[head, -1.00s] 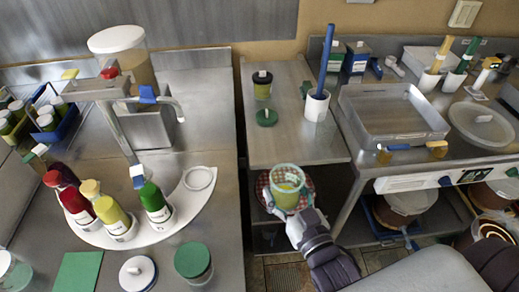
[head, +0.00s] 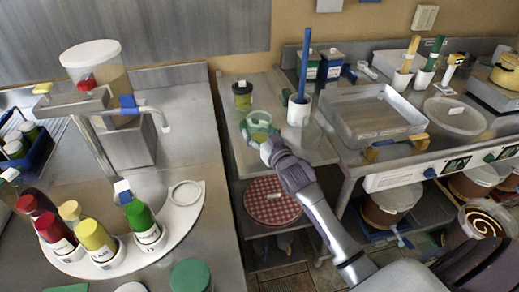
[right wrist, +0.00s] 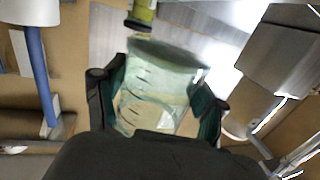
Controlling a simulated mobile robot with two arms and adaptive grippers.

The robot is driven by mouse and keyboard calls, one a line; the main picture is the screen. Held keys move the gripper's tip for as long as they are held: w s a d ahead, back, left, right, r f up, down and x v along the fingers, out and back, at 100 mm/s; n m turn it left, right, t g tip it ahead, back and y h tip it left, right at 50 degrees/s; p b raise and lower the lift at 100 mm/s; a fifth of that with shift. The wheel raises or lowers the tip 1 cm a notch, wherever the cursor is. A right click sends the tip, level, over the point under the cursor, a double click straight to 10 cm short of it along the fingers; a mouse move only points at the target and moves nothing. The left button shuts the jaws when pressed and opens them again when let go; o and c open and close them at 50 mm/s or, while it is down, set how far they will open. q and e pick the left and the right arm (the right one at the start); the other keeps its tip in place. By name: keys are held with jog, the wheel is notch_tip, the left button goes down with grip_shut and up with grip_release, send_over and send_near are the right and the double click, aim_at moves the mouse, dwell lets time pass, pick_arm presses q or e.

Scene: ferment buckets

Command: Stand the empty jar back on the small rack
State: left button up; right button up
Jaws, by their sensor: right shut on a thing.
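A clear, green-tinted jar (head: 259,119) with measuring marks is in my right gripper (head: 260,135), over the narrow middle counter. In the right wrist view the jar (right wrist: 158,88) sits between the two fingers (right wrist: 160,105), which press on its sides; I see no contents in it. I cannot tell whether its base touches the counter. A white curved rack (head: 172,222) on the left counter holds several bottles and has one empty ring (head: 185,193); I cannot tell whether it is the small rack. My left gripper is not in view.
A small dark-lidded jar (head: 242,96) stands behind the held jar. A white holder (head: 299,110) with a blue stick stands to its right, and a steel tray (head: 375,118) farther right. A red checkered mat (head: 272,201) lies bare on the lower shelf.

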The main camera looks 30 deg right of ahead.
jog(key=shift+f, duration=2.85)
jog(key=shift+f, duration=0.15)
jog(key=o, duration=1.5)
